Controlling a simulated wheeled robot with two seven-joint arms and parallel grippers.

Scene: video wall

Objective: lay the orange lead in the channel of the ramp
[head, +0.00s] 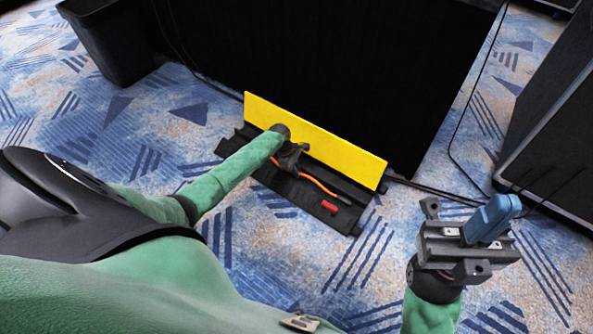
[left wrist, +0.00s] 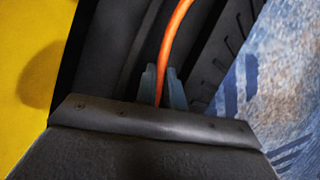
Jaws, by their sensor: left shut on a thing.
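The ramp has its yellow lid (head: 340,155) standing open along the back and its black channelled base (head: 290,187) on the carpet. The orange lead (head: 318,184) curves over the base towards its right end. My left gripper (head: 290,155) is over the base in front of the lid, mostly hidden by my arm. In the left wrist view its fingers (left wrist: 163,88) are shut on the orange lead (left wrist: 172,35), with dark channel walls (left wrist: 120,50) beyond. I cannot tell whether the held part lies inside a channel. My right gripper (head: 495,215) is held off to the right, its blue fingers together and empty.
A small red item (head: 329,207) is on the ramp base. A large black panel (head: 330,70) rises behind the ramp. A dark bin (head: 110,40) stands back left and a black case (head: 555,130) at right. Black cables (head: 435,188) run along the floor. Carpet in front is clear.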

